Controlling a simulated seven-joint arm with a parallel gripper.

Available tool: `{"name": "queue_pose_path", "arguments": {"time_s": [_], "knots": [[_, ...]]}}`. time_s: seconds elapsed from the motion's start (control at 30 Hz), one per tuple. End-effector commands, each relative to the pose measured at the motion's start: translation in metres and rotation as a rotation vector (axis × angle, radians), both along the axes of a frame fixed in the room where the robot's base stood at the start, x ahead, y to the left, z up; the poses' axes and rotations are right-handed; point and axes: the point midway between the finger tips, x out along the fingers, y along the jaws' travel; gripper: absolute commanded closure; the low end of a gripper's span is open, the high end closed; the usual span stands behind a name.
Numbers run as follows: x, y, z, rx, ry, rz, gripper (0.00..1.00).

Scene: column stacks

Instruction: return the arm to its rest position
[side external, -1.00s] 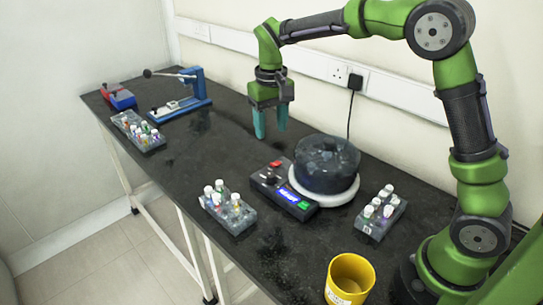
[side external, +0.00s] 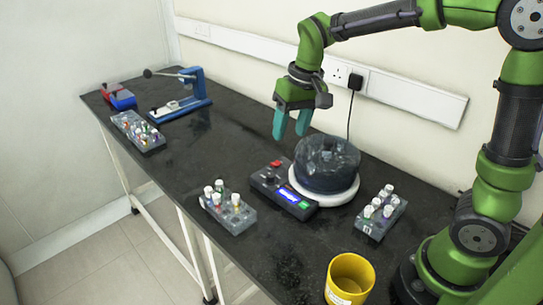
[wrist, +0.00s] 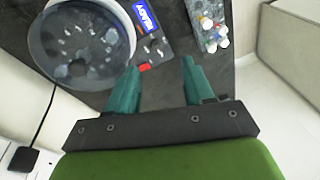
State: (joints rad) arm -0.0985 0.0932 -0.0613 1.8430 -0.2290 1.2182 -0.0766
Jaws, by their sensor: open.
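My gripper (side external: 291,124) is green with teal fingers. It hangs in the air above the back of the bench, to the left of the dark round centrifuge (side external: 327,165). In the wrist view the two teal fingers of my gripper (wrist: 161,82) are apart with nothing between them. The rest of my arm rises on the right side of the side view.
The black bench (side external: 215,160) holds the centrifuge's control box (side external: 284,192). Vial racks stand in front (side external: 228,210), at right (side external: 380,212) and far left (side external: 138,132). A yellow cup (side external: 349,280), a blue press (side external: 190,90) and a red-blue box (side external: 119,97) also stand there.

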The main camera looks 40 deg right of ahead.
Motion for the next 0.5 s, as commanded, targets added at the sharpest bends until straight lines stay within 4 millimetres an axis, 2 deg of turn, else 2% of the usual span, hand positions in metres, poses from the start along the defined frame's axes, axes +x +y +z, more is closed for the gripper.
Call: {"name": "queue_pose_path", "arguments": {"time_s": [0.03, 0.1, 0.3, 0.5], "knots": [[-0.018, 0.0, 0.008, 0.017, -0.043, -0.009, 0.48], [-0.041, 0.001, 0.014, 0.041, -0.099, -0.023, 0.48], [-0.104, 0.002, 0.021, 0.092, -0.263, -0.062, 0.48], [-0.144, 0.002, 0.022, 0.117, -0.383, -0.086, 0.48]]}}
